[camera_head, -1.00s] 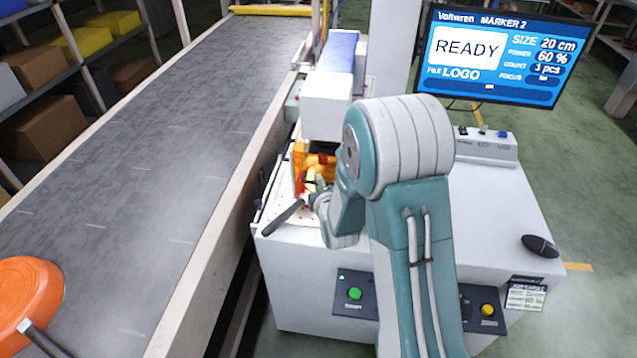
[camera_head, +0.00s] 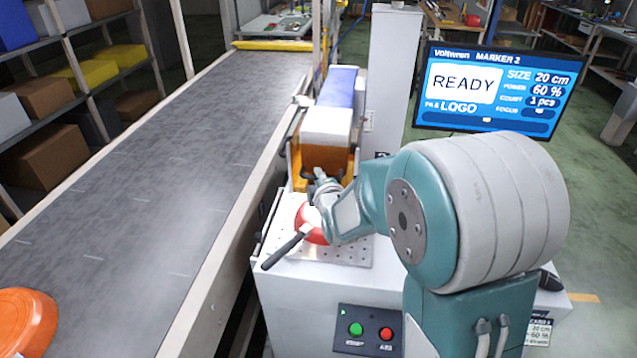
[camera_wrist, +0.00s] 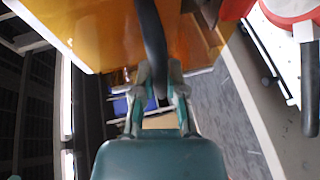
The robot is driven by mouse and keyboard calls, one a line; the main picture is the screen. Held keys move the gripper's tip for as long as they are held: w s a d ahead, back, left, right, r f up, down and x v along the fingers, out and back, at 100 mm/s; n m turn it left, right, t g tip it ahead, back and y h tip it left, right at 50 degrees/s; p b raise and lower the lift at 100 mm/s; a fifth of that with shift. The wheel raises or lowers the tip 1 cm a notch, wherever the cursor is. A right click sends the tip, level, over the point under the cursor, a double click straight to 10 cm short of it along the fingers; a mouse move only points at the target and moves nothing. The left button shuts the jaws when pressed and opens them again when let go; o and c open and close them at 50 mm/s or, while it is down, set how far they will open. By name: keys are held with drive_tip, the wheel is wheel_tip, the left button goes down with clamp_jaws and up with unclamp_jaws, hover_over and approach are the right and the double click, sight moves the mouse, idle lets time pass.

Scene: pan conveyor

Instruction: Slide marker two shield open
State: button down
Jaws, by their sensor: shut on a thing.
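The amber shield (camera_head: 300,163) of marker two hangs under the white marker head (camera_head: 328,122), and in the wrist view it fills the upper part (camera_wrist: 95,35). My gripper (camera_head: 322,187) is at the shield's front, and in the wrist view its fingers (camera_wrist: 157,88) are shut on the dark shield handle (camera_wrist: 150,40). A red pan (camera_head: 308,222) lies on the perforated plate below and in front of the shield, partly hidden by my arm. Its dark handle points toward the front left. The pan also shows in the wrist view (camera_wrist: 285,10).
The conveyor (camera_head: 150,215) runs along the left, with an orange pan (camera_head: 22,325) near its front end. The monitor (camera_head: 495,92) reads MARKER 2 READY. Green (camera_head: 355,329) and red (camera_head: 386,334) buttons sit on the machine's front. Shelves with boxes stand at far left.

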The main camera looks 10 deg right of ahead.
drive_tip(key=shift+w+r, duration=0.1)
drive_tip(key=c, duration=0.7)
unclamp_jaws()
drive_tip(key=s, duration=0.5)
drive_tip(key=s+r, duration=0.1)
drive_tip(key=s, duration=0.1)
drive_tip(key=shift+s, duration=0.15)
drive_tip(key=shift+r, duration=0.1)
drive_tip(key=s+r+m+g, duration=0.1)
drive_tip(key=s+m+g, duration=0.2)
drive_tip(key=s+m, duration=0.2)
drive_tip(key=s+r+m+g, duration=0.2)
drive_tip(key=s+m, duration=0.4)
drive_tip(key=s, duration=0.6)
drive_tip(key=s+r+m+g, duration=0.1)
drive_tip(key=s+m+g, duration=0.4)
drive_tip(key=s, duration=0.4)
drive_tip(key=shift+d+r+m, duration=0.1)
drive_tip(key=shift+r+m, duration=0.05)
drive_tip(key=shift+m, duration=0.45)
